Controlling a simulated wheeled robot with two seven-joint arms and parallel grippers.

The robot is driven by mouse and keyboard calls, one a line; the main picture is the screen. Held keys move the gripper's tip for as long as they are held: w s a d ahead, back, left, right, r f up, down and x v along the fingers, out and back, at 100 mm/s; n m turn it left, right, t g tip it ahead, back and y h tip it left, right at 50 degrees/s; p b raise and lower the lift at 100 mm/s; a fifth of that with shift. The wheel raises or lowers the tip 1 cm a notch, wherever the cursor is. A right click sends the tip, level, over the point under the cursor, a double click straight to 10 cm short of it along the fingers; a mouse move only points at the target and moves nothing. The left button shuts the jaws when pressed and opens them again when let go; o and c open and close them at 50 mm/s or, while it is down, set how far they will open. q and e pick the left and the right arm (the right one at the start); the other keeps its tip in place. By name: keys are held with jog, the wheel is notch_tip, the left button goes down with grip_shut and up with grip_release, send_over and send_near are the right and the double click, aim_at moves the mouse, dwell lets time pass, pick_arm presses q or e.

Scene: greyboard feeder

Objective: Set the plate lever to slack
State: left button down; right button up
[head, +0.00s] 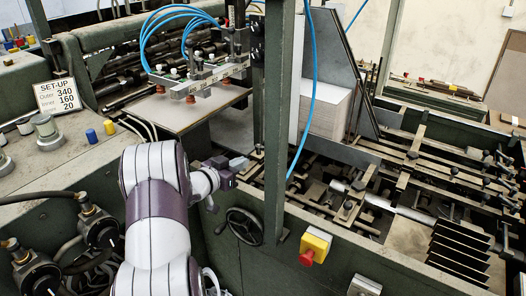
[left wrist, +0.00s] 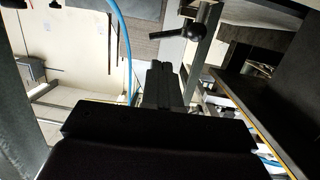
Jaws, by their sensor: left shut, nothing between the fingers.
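A black lever (left wrist: 172,34) with a rounded hub shows in the left wrist view, at the top right of centre. Its handle points to the left, and it stands beyond my fingertips with a gap in the picture. I take it for the plate lever, but I see no slack marking. In the head view I cannot make the lever out. My right gripper is not in view.
The green post (head: 278,120) and blue hose (head: 311,100) stand close to my left gripper. Below it are a black handwheel (head: 244,226) and a red stop button (head: 307,257) on a yellow box. A grey sheet (head: 178,116) lies under the suction bar (head: 200,82). Bars and rails fill the right.

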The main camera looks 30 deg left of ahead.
pick_arm(q)
jog(key=p, duration=0.2)
send_near(262, 152)
jog(key=w+d+r, duration=0.2)
jog(key=w+d, duration=0.2)
jog(key=w, duration=0.1)
jog(key=shift+w+d, duration=0.1)
jog(key=shift+w, duration=0.1)
jog(key=shift+w+d+n+y+b, duration=0.55)
jog(key=shift+n+y+b, duration=0.25)
jog(key=shift+y+b, duration=0.4)
